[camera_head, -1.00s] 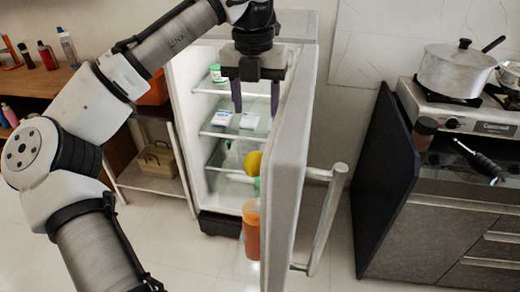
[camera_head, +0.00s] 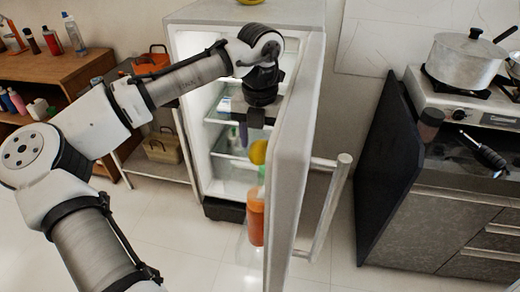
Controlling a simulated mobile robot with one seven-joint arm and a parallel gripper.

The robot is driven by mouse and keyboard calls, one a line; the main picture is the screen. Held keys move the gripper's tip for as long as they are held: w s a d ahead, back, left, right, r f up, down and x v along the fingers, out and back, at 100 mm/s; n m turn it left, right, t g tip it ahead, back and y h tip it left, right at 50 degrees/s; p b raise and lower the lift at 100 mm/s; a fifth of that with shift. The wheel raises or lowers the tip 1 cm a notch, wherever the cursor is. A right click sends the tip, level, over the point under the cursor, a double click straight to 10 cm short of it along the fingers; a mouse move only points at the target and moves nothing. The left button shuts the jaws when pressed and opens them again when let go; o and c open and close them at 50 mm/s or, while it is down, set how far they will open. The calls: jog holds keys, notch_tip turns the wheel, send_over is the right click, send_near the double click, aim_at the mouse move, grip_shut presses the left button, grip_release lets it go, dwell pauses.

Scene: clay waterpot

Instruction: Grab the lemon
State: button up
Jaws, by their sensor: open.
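The yellow lemon (camera_head: 258,152) shows inside the open fridge, beside the inner side of the door and above an orange bottle (camera_head: 256,218). Its right edge is partly cut off by the door. My gripper (camera_head: 256,136) points down into the fridge opening, just above the lemon. Its left finger hangs to the left of the lemon; the right finger is largely hidden near the door. The jaws are open, and I cannot tell whether they touch the lemon.
The fridge door (camera_head: 296,150) stands open close on the right, with a long handle (camera_head: 328,210). Fridge shelves (camera_head: 226,150) lie behind and left of my gripper. A stove with a pot (camera_head: 462,62) stands at right. Another yellow thing (camera_head: 250,2) sits atop the fridge.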

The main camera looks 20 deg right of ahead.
jog(key=shift+f, duration=0.9)
jog(key=shift+c, duration=0.3)
jog(key=c, duration=0.6)
jog(key=shift+r, duration=0.1)
